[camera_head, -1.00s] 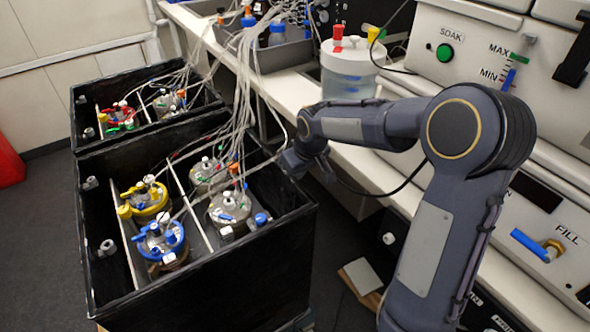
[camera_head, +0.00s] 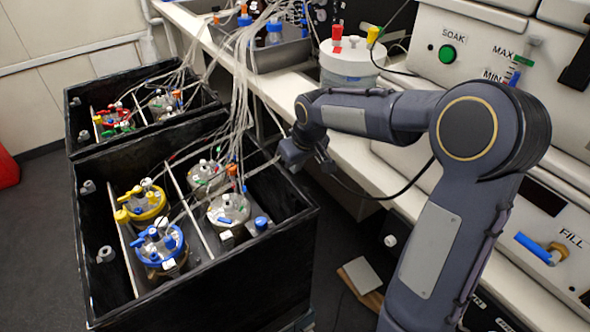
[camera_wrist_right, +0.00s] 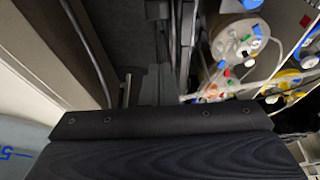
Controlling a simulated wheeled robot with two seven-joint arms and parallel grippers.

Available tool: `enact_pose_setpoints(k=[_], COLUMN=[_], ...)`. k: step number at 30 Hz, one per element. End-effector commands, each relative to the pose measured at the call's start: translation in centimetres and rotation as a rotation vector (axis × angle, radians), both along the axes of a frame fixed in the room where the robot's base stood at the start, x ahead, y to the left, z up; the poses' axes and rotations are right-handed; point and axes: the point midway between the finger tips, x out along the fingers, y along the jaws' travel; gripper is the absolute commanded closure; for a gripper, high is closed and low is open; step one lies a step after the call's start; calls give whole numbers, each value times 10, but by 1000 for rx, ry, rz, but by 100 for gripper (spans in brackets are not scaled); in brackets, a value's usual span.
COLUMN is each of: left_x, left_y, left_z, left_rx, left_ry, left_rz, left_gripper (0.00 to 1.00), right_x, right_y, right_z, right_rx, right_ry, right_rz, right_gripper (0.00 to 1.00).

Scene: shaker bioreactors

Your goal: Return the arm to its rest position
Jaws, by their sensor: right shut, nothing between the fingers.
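My right arm (camera_head: 430,238) comes in from the lower right and bends at a large dark elbow joint (camera_head: 468,125). Its forearm reaches left across the bench front. My right gripper (camera_head: 306,157) is at the forearm's end, by the right rim of the nearer black bin (camera_head: 240,285). It is small and dark here; it is shut and empty. In the right wrist view, dark housing fills the lower part. Vessels with coloured caps (camera_wrist_right: 232,55) show at the upper right there. My left gripper is not in view.
The nearer bin holds several capped vessels, including a blue-ringed one (camera_head: 160,244) and a yellow-ringed one (camera_head: 145,203). Thin tubes (camera_head: 240,90) run up from the bins to the bench. A white-lidded jar (camera_head: 350,62) stands behind the forearm. A panel with valves (camera_head: 535,248) is right of my arm.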

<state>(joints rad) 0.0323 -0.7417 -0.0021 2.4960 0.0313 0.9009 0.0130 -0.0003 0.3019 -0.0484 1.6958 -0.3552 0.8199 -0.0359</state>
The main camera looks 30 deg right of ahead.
Motion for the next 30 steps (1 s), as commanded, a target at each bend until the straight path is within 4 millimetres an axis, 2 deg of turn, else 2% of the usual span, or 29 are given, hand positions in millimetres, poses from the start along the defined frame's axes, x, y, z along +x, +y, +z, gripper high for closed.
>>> enact_pose_setpoints(k=[1,3,9,20,23,26,30], left_x=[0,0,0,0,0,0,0], left_y=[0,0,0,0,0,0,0], left_z=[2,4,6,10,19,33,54], left_rx=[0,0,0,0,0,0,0], left_ry=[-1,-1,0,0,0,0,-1], left_rz=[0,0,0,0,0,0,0], left_gripper=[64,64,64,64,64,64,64], right_x=[-3,-8,-17,-28,-50,-89,-154], right_y=[0,-1,-2,-2,-2,3,17], right_z=[14,26,54,68,84,105,125], right_rx=[0,0,0,10,40,96,191], right_ry=[-6,-6,-4,-5,-16,-33,-60], right_rz=[1,1,1,-4,-22,-53,-104], right_gripper=[100,100,100,100,100,100,100])
